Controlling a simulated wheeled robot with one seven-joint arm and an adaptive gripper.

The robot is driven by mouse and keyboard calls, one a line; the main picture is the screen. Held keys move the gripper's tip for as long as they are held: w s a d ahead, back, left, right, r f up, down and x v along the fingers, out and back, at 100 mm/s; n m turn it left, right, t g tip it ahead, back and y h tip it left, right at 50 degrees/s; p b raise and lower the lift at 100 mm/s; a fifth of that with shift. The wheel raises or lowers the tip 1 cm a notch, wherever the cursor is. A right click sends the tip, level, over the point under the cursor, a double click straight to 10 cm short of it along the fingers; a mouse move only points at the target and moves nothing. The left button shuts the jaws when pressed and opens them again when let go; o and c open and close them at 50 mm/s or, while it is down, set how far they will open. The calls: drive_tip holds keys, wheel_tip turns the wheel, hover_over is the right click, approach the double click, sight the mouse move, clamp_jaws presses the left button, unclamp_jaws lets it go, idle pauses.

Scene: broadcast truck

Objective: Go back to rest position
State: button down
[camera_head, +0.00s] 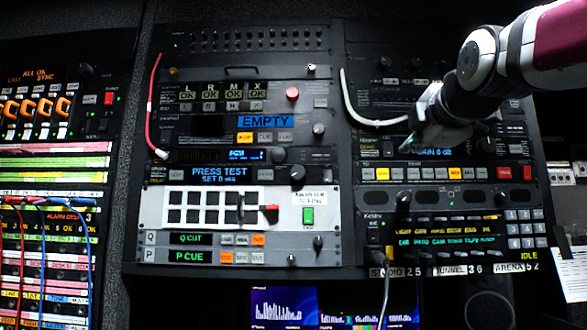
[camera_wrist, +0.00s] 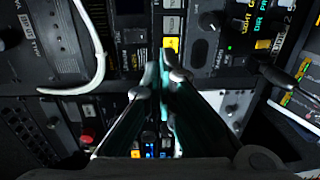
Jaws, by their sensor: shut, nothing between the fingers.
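My gripper (camera_head: 412,143) is in front of the upper part of the right rack panel, reaching in from the upper right on my arm. In the wrist view my gripper (camera_wrist: 160,85) has its fingertips together with nothing held between them. Behind the fingertips are panel buttons, one of them a lit yellow button (camera_wrist: 171,43). The gripper covers part of a blue display (camera_head: 436,152) in the head view. I cannot tell whether the fingertips touch the panel.
A white cable (camera_head: 352,112) loops left of my gripper and also shows in the wrist view (camera_wrist: 98,70). A red cable (camera_head: 150,105) hangs on the middle rack. A grey cable (camera_head: 385,285) hangs below. Monitors (camera_head: 285,305) sit under the racks. A paper sheet (camera_head: 572,270) is at right.

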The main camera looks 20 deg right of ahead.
drive_tip(key=shift+s+a+f, duration=0.1)
drive_tip(key=shift+s+a, duration=0.1)
drive_tip(key=shift+s, duration=0.5)
drive_tip(key=s+a+f+m+g+y, duration=0.1)
drive_tip(key=s+a+f+m+g, duration=0.25)
drive_tip(key=f, duration=0.75)
drive_tip(key=s+a+f+m+g+y, duration=0.25)
drive_tip(key=a+f, duration=0.25)
drive_tip(key=f, duration=0.6)
drive_tip(key=s+a+f+m+g+y, duration=0.15)
drive_tip(key=a+f+m, duration=0.25)
drive_tip(key=f, duration=0.6)
drive_tip(key=s+a+f+m+g, duration=0.1)
drive_tip(key=s+f+m+g, duration=0.1)
drive_tip(key=s+f, duration=0.3)
drive_tip(key=s+a+f+m+g, duration=0.1)
drive_tip(key=s+f, duration=0.3)
drive_tip(key=f, duration=0.4)
drive_tip(key=shift+s+a+f+m+g, duration=0.2)
drive_tip(key=shift+s+a+m+g, duration=0.2)
drive_tip(key=shift+a+m, duration=0.45)
